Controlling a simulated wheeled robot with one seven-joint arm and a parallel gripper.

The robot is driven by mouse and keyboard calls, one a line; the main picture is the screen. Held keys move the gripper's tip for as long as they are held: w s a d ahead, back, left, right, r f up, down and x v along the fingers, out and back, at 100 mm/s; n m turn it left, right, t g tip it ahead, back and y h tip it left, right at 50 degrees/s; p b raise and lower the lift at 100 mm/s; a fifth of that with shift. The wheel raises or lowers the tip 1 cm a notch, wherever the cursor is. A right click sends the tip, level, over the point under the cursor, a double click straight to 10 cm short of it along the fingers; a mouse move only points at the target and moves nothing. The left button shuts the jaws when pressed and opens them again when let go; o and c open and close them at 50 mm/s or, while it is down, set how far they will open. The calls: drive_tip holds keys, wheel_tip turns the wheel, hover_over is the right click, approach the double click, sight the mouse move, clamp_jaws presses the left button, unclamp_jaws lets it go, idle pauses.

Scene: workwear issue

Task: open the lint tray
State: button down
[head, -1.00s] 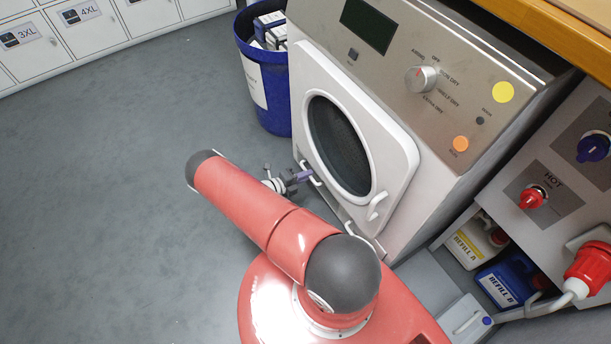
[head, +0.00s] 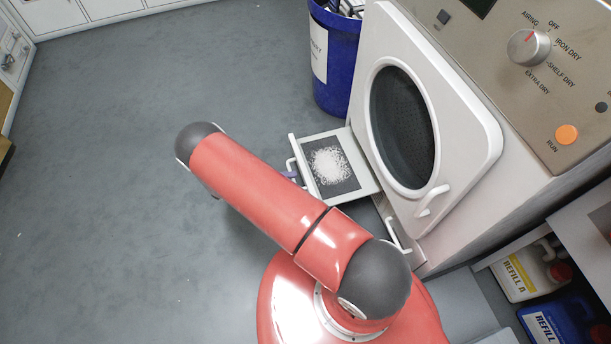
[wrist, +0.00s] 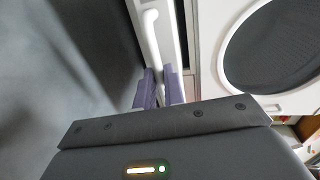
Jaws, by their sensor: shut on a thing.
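The lint tray (head: 364,177) is pulled out from the lower front of the dryer (head: 467,208). A pale clump of lint (head: 330,165) lies on its dark screen. My gripper (head: 290,174) is at the tray's outer front, mostly hidden behind my red arm in the head view. In the wrist view its purple fingers (wrist: 160,88) are shut on the tray's white handle (wrist: 151,35). The dryer's round door (head: 403,127) is closed above the tray.
A blue bin (head: 336,75) with boxes in it stands just behind the tray. A second low handle (head: 398,238) is on the dryer front, right of the tray. Refill bottles (head: 524,275) stand at the lower right. The grey floor (head: 110,180) at the left is clear.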

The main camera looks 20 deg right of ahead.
drive_tip(key=shift+v, duration=0.95)
drive_tip(key=shift+f, duration=0.2)
drive_tip(key=c, duration=1.7)
unclamp_jaws()
drive_tip(key=shift+a, duration=0.1)
drive_tip(key=shift+o, duration=1.1)
drive_tip(key=v, duration=0.7)
drive_tip(key=shift+a+b, duration=0.35)
drive_tip(key=shift+w+r, duration=0.1)
